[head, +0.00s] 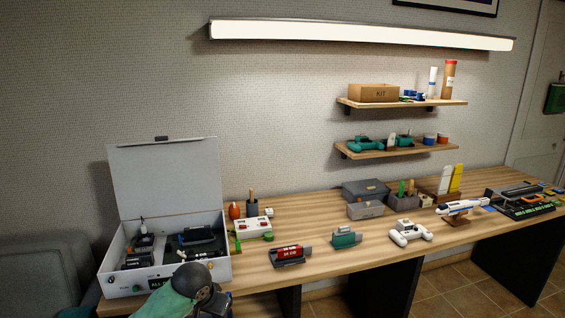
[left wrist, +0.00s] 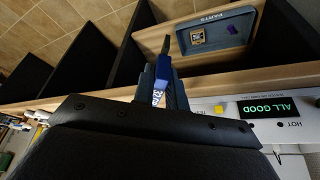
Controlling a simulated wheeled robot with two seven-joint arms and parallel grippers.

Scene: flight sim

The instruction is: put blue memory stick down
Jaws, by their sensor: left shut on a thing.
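My left gripper (left wrist: 162,84) is shut on the blue memory stick (left wrist: 163,70) in the left wrist view. The stick has a white label with dark figures, partly between the fingers, and its dark end points away from the gripper. In the head view my left arm comes in at the bottom left, in front of the open white case (head: 167,275); the fingers and the stick cannot be made out there. My right gripper is in neither view.
A blue-grey tray marked PARTS (left wrist: 249,18) holds a small square piece (left wrist: 197,37) and a purple piece (left wrist: 236,30), beyond the stick. The case's ALL GOOD display (left wrist: 267,108) is at right. A red device (head: 291,254) and teal device (head: 347,238) stand on the wooden desk (head: 330,268).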

